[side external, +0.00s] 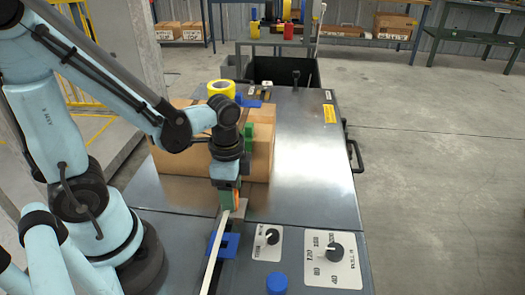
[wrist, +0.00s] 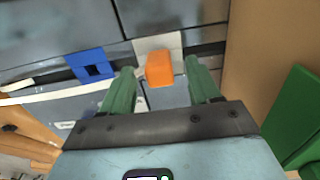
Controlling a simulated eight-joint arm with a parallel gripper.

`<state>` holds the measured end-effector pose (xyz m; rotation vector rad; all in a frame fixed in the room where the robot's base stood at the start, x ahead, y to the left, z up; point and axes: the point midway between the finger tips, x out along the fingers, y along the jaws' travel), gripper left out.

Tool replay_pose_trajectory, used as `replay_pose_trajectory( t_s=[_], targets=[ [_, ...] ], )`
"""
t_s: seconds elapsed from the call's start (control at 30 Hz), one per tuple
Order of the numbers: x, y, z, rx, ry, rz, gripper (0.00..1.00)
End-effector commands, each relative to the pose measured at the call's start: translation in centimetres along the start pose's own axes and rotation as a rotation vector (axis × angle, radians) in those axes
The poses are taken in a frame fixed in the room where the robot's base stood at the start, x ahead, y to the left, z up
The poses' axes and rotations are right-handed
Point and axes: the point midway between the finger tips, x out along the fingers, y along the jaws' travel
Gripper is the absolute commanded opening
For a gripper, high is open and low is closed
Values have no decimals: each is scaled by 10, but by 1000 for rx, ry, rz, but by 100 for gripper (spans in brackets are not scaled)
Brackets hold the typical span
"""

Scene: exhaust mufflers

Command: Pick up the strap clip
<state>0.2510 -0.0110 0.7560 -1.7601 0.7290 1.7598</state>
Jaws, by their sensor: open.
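My gripper (side external: 231,203) points down at the front of the steel table, beside the cardboard box. In the wrist view its two green fingers (wrist: 160,72) are apart. An orange block (wrist: 160,69) shows between them, with a gap on each side. A blue square-holed piece, which looks like the strap clip (wrist: 90,64), lies left of the fingers in the wrist view, by the white strap. In the side view the blue clip (side external: 230,243) lies on the table below and in front of my gripper, beside the white strap (side external: 213,258). The gripper partly hides the orange block there.
A blue knob (side external: 277,283) and dial panels (side external: 332,262) are at the front right. The steel top (side external: 310,180) right of the box is clear.

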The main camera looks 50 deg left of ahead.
Motion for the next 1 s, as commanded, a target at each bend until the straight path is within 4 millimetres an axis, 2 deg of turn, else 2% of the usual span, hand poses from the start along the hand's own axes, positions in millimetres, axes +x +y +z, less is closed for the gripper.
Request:
replay_pose_trajectory(
  t_s=[0.13, 0.43, 0.77, 1.0],
  targets=[
    [8, 0, 0, 0, 0, 0, 62],
    [9, 0, 0, 0, 0, 0, 62],
    [9, 0, 0, 0, 0, 0, 11],
    [9, 0, 0, 0, 0, 0, 9]
  ],
)
